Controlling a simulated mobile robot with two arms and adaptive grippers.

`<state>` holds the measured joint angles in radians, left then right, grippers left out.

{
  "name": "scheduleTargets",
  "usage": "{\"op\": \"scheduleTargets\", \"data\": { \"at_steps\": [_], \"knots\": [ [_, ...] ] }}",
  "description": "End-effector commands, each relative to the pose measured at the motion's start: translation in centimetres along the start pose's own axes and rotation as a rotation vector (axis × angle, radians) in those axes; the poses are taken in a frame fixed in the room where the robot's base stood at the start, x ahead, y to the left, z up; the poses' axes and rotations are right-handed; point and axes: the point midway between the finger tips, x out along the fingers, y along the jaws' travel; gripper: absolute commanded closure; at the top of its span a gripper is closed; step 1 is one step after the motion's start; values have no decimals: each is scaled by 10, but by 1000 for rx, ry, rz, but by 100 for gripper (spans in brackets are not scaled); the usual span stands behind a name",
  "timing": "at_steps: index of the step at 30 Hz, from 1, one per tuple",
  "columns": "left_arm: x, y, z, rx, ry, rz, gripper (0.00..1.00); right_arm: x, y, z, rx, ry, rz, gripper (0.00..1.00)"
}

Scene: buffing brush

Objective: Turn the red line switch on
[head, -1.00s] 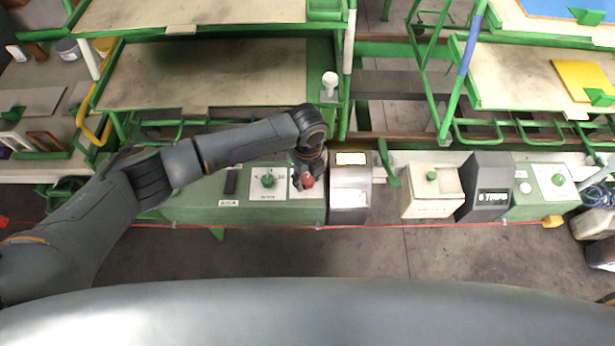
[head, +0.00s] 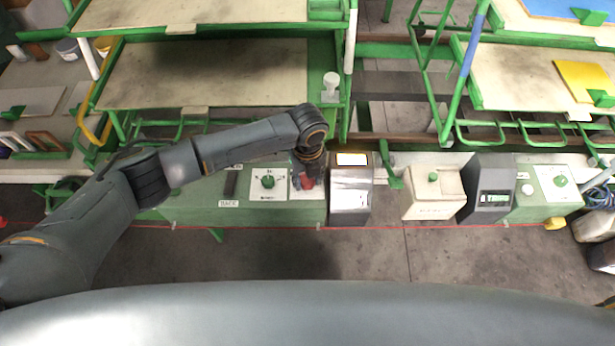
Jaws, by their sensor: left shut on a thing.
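The red line switch (head: 308,183) sits on the light plate of the green control bench, left of the grey display box. My left gripper (head: 305,180) is at the switch and shut on it; its fingers hide part of the red knob. My right gripper is not in view.
A cream box (head: 434,194) and a dark display unit (head: 493,190) stand further right. A red line (head: 400,226) runs along the front.

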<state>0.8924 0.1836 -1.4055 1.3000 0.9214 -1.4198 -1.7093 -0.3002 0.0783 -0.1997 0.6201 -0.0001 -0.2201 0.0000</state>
Motion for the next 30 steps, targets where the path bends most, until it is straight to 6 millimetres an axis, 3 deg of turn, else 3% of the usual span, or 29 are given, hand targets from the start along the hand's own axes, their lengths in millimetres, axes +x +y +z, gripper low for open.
{"op": "scheduleTargets", "data": {
  "at_steps": [1, 2, 5, 17, 30],
  "knots": [
    [-1, -1, 0, 3, -2, -2, 93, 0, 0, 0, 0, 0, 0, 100],
    [-1, -1, 0, 3, -2, -2, 58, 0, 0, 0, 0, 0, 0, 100],
    [-1, -1, 0, 2, -2, -2, 39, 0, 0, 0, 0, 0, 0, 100],
    [-6, -1, 0, 1, -2, -2, 39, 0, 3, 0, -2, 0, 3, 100],
    [-91, -1, 1, 2, -4, -3, 39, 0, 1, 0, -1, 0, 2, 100]
  ]
}}
